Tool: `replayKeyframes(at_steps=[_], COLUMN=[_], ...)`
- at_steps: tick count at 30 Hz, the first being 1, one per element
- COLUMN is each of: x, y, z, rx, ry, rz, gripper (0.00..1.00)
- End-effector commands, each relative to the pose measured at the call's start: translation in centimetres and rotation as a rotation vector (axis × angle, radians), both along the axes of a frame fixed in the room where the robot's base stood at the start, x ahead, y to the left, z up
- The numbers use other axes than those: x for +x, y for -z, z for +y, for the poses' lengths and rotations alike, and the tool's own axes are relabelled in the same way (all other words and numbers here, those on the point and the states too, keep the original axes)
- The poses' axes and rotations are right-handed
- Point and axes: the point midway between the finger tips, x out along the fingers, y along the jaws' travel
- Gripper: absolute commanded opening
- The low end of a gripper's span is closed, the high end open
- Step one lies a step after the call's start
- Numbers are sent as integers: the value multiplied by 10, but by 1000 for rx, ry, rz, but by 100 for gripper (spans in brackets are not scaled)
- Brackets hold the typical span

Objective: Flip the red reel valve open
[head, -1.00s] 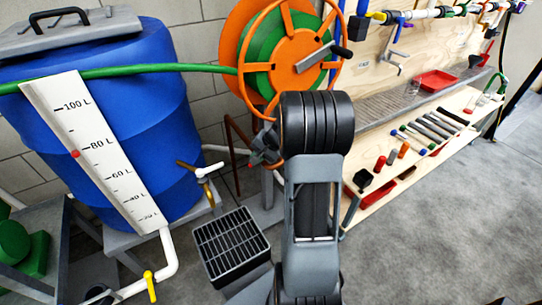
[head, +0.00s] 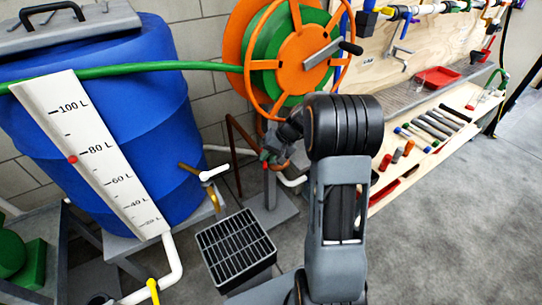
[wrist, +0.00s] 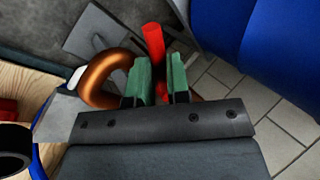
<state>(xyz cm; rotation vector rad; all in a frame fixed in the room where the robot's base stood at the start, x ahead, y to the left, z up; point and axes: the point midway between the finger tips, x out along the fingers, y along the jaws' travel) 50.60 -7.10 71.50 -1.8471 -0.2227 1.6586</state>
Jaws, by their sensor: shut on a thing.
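The red reel valve handle (wrist: 153,42) shows in the wrist view as a red bar rising past my fingers, with red also between the green pads. My gripper (wrist: 161,84) is shut on it. In the head view my gripper (head: 270,156) is at the end of my dark arm, low in front of the orange and green hose reel (head: 298,58). A little red of the valve (head: 267,166) shows just below it. The valve body is mostly hidden by my fingers. A curved copper-coloured pipe (wrist: 98,78) lies beside my fingers in the wrist view.
A blue tank (head: 150,120) with a level scale stands left. A black grated box (head: 236,248) and a white-handled tap (head: 214,173) are near the gripper. A wooden workbench (head: 385,195) with tools stands right. Grey floor (head: 440,240) is open at lower right.

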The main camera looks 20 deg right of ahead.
Motion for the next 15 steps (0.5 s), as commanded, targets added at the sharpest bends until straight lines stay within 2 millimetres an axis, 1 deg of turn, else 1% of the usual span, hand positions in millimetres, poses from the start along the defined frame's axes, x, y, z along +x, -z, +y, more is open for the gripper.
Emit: replayKeyframes(at_steps=[5,6,14,15], x=[-1,-1,0,-1], y=[1,1,0,0], z=[0,0,-1,-1], rx=[1,1,2,2], ry=[0,0,2,3], rz=[3,3,1,2], gripper=[0,18,43,43])
